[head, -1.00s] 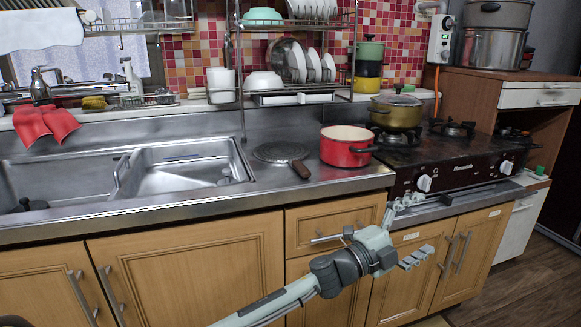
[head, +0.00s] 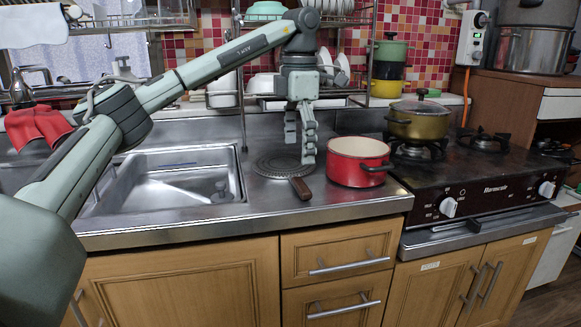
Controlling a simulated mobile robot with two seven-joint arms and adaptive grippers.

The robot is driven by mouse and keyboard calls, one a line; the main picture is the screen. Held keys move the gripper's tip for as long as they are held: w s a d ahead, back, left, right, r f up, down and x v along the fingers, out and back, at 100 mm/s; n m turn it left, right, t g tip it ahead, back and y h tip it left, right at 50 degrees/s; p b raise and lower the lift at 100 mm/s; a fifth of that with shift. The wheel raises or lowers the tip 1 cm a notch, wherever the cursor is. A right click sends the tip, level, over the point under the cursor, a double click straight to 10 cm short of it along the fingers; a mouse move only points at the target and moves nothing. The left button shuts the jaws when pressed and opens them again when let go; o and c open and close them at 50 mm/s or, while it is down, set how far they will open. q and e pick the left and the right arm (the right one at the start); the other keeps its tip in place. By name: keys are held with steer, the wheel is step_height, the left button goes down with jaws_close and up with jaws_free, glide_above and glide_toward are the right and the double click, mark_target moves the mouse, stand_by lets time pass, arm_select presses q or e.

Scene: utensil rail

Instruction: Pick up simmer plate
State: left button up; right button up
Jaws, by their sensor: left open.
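The simmer plate (head: 277,168) is a flat, dark, round ringed disc with a brown handle (head: 301,188) that points toward the counter's front edge. It lies on the steel counter between the sink and a red pot. My left gripper (head: 300,157) points down over the right part of the plate, its fingers apart and nothing between them. The fingers hide part of the plate, and I cannot tell whether they touch it. My right gripper is not in view.
The red pot (head: 357,163) stands close to the right of my left gripper. The sink (head: 170,178) is to the left. A dish rack (head: 240,60) is behind the gripper. An olive pot (head: 419,122) sits on the stove (head: 470,175) at the right.

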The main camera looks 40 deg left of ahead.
mark_target(301, 184)
arm_select(q)
steer(key=f, duration=0.7)
steer(key=shift+w+d, duration=0.15)
steer(key=shift+w, duration=0.1)
steer(key=shift+c, duration=0.7)
steer(key=c, duration=1.2)
steer(key=shift+c, duration=0.4)
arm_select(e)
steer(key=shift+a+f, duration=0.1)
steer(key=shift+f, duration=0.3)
arm_select(q)
steer(key=shift+r, duration=0.2)
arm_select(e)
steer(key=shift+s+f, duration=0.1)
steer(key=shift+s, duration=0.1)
